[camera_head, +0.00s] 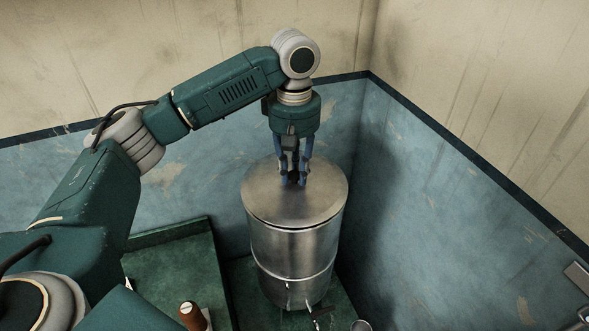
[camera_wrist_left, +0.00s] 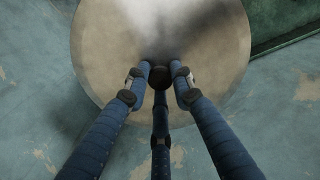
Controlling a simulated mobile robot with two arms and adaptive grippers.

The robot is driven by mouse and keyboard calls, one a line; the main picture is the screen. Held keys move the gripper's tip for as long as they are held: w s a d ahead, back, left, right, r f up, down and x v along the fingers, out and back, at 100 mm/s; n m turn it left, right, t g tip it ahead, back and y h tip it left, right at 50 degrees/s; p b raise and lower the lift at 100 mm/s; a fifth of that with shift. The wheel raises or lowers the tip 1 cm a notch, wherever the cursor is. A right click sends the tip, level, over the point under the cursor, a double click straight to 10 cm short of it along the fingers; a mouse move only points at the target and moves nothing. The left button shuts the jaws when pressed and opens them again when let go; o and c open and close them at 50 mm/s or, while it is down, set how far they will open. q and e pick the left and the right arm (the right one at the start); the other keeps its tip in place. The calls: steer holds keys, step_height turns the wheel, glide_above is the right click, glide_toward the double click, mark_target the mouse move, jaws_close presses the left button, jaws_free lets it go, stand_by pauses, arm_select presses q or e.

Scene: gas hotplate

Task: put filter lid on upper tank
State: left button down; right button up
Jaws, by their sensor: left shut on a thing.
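The filter lid (camera_head: 270,199) is a round, flat metal disc. It lies on top of the upper tank (camera_head: 290,244), a steel cylinder, and looks level and about centred on it; I cannot tell whether it is fully seated. My left gripper (camera_head: 294,182) points straight down at the middle of the lid, its blue fingers shut on the lid's small dark knob. In the left wrist view the lid (camera_wrist_left: 110,55) fills the upper middle, and the fingers of the left gripper (camera_wrist_left: 160,80) close around the dark knob. The right gripper is not in view.
The tank stands on a green surface (camera_head: 243,273) in the corner of blue walls. A green counter (camera_head: 175,262) is to its left, with a brown wooden-looking object (camera_head: 191,316) at the front. A small spigot (camera_head: 317,312) sticks out near the tank's foot.

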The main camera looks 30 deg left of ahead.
arm_select(q)
steer(key=shift+f, duration=0.25)
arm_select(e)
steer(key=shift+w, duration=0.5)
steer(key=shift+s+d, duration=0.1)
arm_select(q)
steer(key=shift+f, duration=0.35)
steer(key=c, duration=1.4)
jaws_free()
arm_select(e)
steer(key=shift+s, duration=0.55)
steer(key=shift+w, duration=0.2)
